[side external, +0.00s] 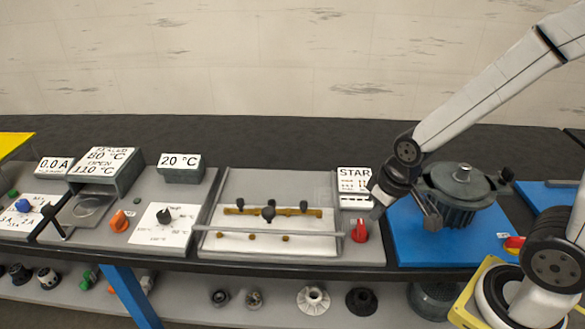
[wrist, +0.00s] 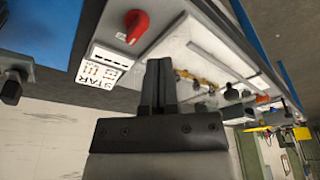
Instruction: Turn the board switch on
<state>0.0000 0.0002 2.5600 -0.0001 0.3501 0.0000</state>
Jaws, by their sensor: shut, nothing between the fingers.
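A red rotary switch (side external: 360,230) stands on the grey board (side external: 350,255), just below a white card headed "STAR" (side external: 354,187). In the wrist view the red switch (wrist: 136,24) is at the top, with the card (wrist: 103,66) below it. My gripper (side external: 378,208) is above the board's right end, close to the switch and up and right of it in the side view. Its fingers (wrist: 160,75) are together with nothing between them. They look apart from the switch. I cannot read the switch's on and off marks.
A framed white panel (side external: 225,215) with brass parts and a bar lies to the left. Further left are an orange knob (side external: 119,221) and a black dial (side external: 164,215).

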